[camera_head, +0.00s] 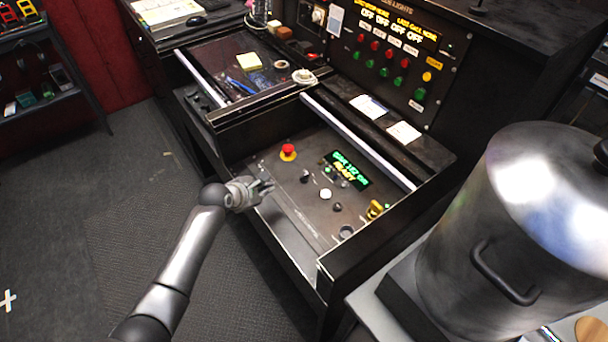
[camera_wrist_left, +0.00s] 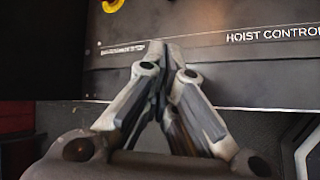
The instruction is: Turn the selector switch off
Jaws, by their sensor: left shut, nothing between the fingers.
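The open drawer holds a dark control panel (camera_head: 290,205). Two small black knobs stand on it, one (camera_head: 305,176) beside the red emergency button and one (camera_head: 337,207) below the white button. Either may be the selector switch; I cannot tell which, nor how it is set. My left gripper (camera_head: 266,187) is at the drawer's near left edge, left of the knobs and apart from them. In the left wrist view its fingers (camera_wrist_left: 160,48) are together and empty, near the panel edge lettered "HOIST CONTROL". My right gripper is not in view.
The panel also has a red emergency button (camera_head: 288,151), a lit display (camera_head: 346,170), a white button (camera_head: 326,194) and a yellow control (camera_head: 375,209). A large metal pot (camera_head: 540,215) stands at right. Another drawer (camera_head: 235,75) holds small items. Floor is clear at left.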

